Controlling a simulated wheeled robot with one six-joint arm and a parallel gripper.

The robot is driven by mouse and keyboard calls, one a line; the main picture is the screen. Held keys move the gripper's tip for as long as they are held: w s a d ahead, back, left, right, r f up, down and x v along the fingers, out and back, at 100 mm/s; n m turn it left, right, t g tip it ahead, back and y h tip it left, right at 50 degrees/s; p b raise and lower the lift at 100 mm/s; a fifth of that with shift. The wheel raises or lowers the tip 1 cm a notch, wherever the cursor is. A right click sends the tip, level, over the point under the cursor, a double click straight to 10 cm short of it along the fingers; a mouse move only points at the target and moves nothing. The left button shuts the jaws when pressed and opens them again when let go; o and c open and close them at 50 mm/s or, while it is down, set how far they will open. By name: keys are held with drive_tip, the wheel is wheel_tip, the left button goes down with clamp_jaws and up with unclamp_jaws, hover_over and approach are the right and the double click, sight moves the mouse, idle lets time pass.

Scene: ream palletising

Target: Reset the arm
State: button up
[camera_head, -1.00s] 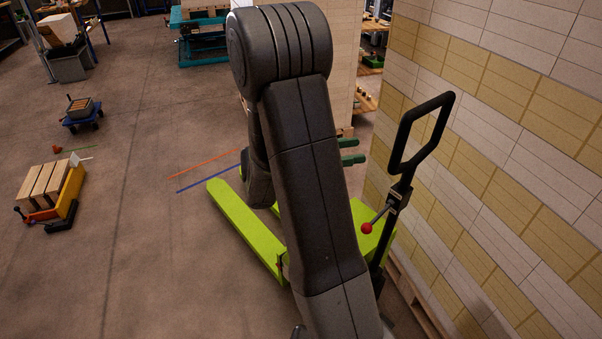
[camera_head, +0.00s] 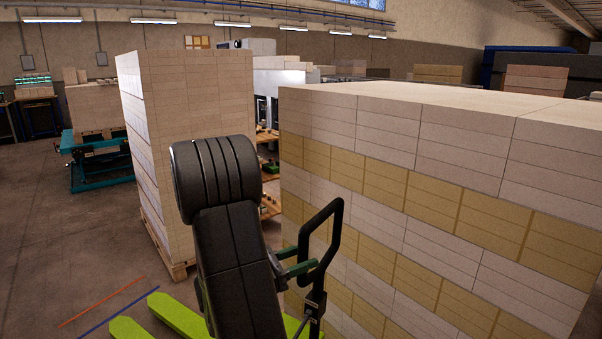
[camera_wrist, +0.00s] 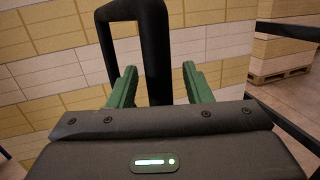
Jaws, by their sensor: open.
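My dark arm stands in the middle of the head view and hides part of the lime-green pallet truck. My gripper (camera_head: 292,261) has two green fingers and is open and empty. In the wrist view my gripper (camera_wrist: 161,84) shows its fingers spread apart. The truck's black loop handle (camera_head: 337,235) stands just right of the fingers in the head view. In the wrist view the handle (camera_wrist: 157,55) appears between and beyond the fingers; I cannot tell how close it is. The truck's lime forks (camera_head: 180,316) lie low at the left.
A large ream stack (camera_head: 430,165) with white and yellow layers fills the right side, close to the handle. A tall pale stack (camera_head: 190,120) on a wooden pallet stands behind my arm. A teal lift table (camera_head: 98,160) is at the left. The floor at left is clear.

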drive_tip(key=shift+x, duration=1.4)
